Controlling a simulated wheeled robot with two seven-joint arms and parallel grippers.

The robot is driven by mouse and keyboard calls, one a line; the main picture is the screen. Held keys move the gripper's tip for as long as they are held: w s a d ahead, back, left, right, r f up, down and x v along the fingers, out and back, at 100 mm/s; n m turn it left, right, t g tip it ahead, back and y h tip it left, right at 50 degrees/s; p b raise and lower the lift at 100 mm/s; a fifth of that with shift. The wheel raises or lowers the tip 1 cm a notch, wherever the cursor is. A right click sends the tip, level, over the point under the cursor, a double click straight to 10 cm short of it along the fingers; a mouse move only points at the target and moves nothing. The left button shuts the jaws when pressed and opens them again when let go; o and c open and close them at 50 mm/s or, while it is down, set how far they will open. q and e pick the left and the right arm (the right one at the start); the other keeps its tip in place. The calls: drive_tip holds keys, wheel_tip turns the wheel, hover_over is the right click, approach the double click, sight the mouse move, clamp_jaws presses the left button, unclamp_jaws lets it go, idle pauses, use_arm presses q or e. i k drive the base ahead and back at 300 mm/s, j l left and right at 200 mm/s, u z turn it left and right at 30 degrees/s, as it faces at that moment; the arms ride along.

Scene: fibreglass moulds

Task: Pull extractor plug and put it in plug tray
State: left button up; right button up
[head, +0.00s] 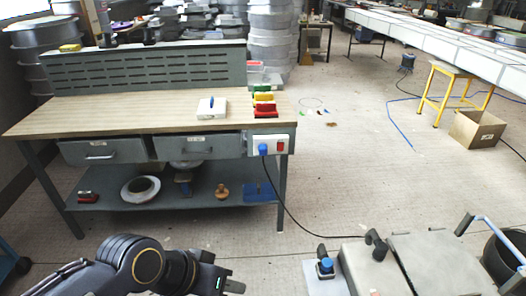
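A blue plug (263,149) sits in the white socket panel (270,145) at the right front end of the workbench, beside a red switch. A dark cable (288,205) runs from it down to the floor and toward the grey machine. A blue tray-like item (259,191) lies on the lower shelf under the plug; I cannot tell whether it is the plug tray. My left gripper (233,286) is low in the picture, in front of the bench and apart from the plug. Its finger gap is not clear. My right gripper is not in view.
The workbench (150,112) holds a white block (211,107) and coloured holders (264,104). A grey machine (432,265) stands at the lower right. A yellow stool (447,85) and cardboard box (476,130) are farther right. Open floor lies between.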

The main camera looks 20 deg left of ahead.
sight(262, 148)
drive_tip(key=i+j+z, duration=0.1)
drive_tip(key=j, duration=0.25)
drive_tip(key=i+j+z, duration=0.1)
drive_tip(key=i+j, duration=0.25)
drive_tip(key=i+j+z, duration=0.1)
drive_tip(key=j, duration=0.25)
drive_tip(key=i+j, duration=0.25)
drive_tip(key=j, duration=0.15)
drive_tip(key=i+j+z, duration=0.15)
drive_tip(key=j, duration=0.2)
drive_tip(key=i+j+z, duration=0.1)
drive_tip(key=j, duration=0.3)
drive_tip(key=i+j+z, duration=0.1)
drive_tip(key=i+j, duration=0.15)
drive_tip(key=j, duration=0.2)
drive_tip(key=i+j+z, duration=0.1)
drive_tip(key=j, duration=0.3)
